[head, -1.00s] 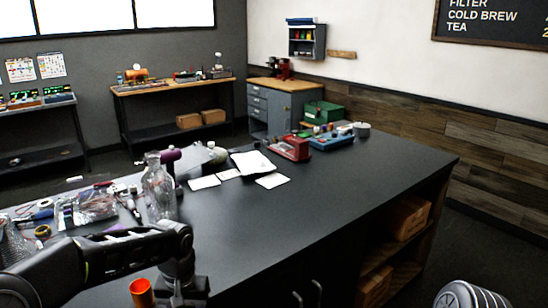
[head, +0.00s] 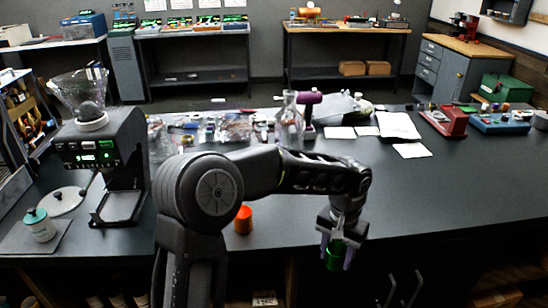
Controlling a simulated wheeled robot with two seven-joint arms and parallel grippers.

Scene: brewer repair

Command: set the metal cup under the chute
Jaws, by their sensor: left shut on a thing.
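My left gripper (head: 337,236) points down near the front edge of the dark counter. It is shut on a small green cylinder (head: 334,257), partly hidden by the fingers; I cannot tell whether this is the metal cup. A black grinder-like machine (head: 88,152) with a clear hopper (head: 82,92) and lit green displays stands at the left. Its front tray (head: 117,208) is bare; the chute itself is not clear. A small grey metal-looking container (head: 540,119) stands at the far right edge of the view. My right gripper is out of view.
An orange cup (head: 243,220) stands behind my left arm. A glass flask (head: 289,122) and clutter line the back; the counter's right middle is clear.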

